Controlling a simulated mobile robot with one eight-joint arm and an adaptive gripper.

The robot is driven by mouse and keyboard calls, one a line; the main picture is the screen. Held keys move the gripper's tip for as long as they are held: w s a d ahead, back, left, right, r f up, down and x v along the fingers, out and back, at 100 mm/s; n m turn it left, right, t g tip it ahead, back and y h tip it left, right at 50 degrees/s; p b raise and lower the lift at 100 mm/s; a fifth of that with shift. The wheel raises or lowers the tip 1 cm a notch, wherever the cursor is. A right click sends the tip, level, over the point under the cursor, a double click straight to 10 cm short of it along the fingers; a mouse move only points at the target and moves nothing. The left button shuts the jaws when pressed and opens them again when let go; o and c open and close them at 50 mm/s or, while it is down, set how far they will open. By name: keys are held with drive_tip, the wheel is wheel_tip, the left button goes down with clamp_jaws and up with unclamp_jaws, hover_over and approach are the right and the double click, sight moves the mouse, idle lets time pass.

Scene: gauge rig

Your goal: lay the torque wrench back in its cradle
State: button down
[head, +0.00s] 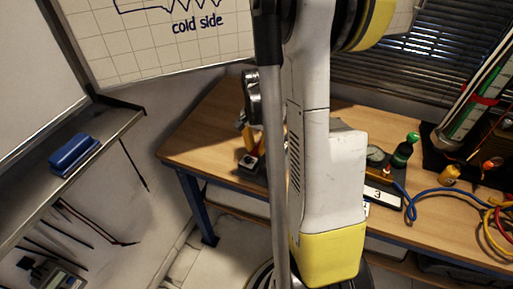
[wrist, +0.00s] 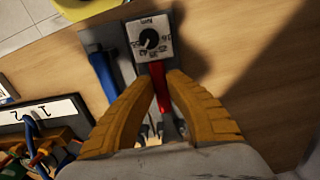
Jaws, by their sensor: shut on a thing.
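In the wrist view, the two orange fingers of my gripper (wrist: 157,82) close on a red bar, the torque wrench (wrist: 160,90) as far as I can tell. The bar runs between the fingertips towards a white-faced box with a black knob and an Nm scale (wrist: 150,40). A grey plate (wrist: 97,36) beside that box may be the cradle; I cannot be sure. In the head view my gripper (head: 248,138) is low over the left end of the bench, just above the dark, white-topped box (head: 250,163). My arm hides part of this area, and the wrench does not show clearly there.
A blue bar (wrist: 103,75) lies left of the fingers. A numbered panel with cables (wrist: 45,112) is at lower left in the wrist view. On the bench (head: 205,125), a gauge (head: 375,155), a green-capped bottle (head: 402,152) and blue hose (head: 440,191) stand to the right.

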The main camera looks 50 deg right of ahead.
drive_tip(key=shift+f+b, duration=0.35)
drive_tip(key=shift+f, duration=0.1)
drive_tip(key=c, duration=1.4)
unclamp_jaws()
wheel_tip(320, 180, up, 12)
drive_tip(key=shift+r, duration=0.1)
